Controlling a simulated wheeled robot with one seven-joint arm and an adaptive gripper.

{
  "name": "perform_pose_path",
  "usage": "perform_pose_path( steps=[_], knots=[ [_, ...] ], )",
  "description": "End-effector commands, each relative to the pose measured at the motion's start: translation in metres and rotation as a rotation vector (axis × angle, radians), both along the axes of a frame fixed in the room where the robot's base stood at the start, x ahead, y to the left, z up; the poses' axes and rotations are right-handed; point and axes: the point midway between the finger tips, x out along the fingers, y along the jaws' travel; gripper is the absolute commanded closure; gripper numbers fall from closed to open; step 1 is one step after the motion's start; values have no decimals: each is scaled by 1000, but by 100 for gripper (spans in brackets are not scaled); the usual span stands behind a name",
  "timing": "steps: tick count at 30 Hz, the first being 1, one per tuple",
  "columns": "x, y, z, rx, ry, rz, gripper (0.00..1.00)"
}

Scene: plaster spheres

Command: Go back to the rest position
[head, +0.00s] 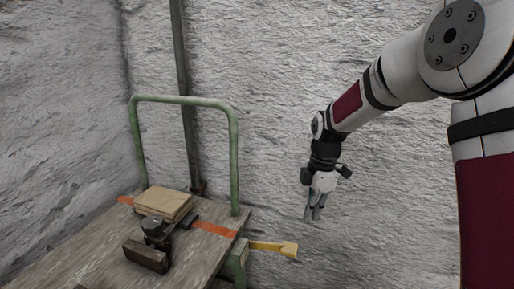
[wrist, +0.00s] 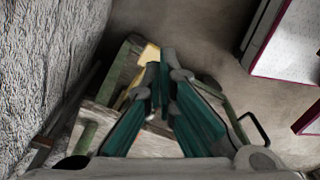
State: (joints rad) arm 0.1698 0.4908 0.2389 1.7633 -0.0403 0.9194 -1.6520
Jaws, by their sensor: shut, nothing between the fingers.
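My gripper (head: 313,215) hangs from my arm in the right half of the head view, in front of the rough grey wall and pointing down. It is shut and holds nothing. It is apart from the cart, to the right of it. In the wrist view, the teal fingers of my gripper (wrist: 163,66) come together at their tips, with the cart behind them.
A wooden-decked cart (head: 72,262) with a green handle (head: 234,150) stands at lower left. On it are a tan flat box (head: 163,203), a dark block (head: 146,257) and an orange strap (head: 214,229). A yellow bracket (head: 272,248) juts from its right side.

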Motion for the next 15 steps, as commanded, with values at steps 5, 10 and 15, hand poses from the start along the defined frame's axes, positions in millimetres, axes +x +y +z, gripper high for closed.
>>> perform_pose_path(
  steps=[5,10,15],
  knots=[
    [-51,-4,57,-52,-1,-231,100],
    [-113,-10,101,-91,0,-495,100],
    [-178,-14,132,-111,-4,-765,100]
  ],
)
